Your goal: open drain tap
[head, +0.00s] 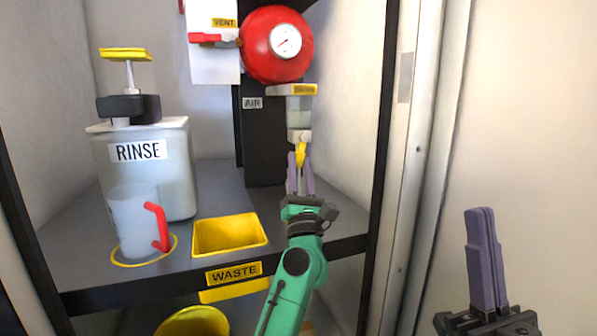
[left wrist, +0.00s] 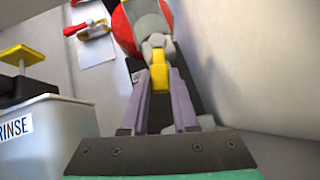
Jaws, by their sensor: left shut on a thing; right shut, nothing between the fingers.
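The drain tap has a yellow handle (head: 300,153) below a small clear bowl (head: 299,110) under a yellow label at the black air column. My left gripper (head: 300,172) is shut on the yellow handle, which hangs downward between the purple fingers. The left wrist view shows the handle (left wrist: 160,79) between the fingertips, below the grey tap body (left wrist: 157,46). My right gripper (head: 479,213) is shut and empty, upright at the lower right, away from the shelf.
A red tank (head: 276,45) with a gauge sits above the tap. A red vent lever (head: 206,38), a RINSE container (head: 150,170), a jug with red handle (head: 135,222) and a yellow WASTE tray (head: 230,246) stand left. A black cabinet post (head: 380,150) is right of my left arm.

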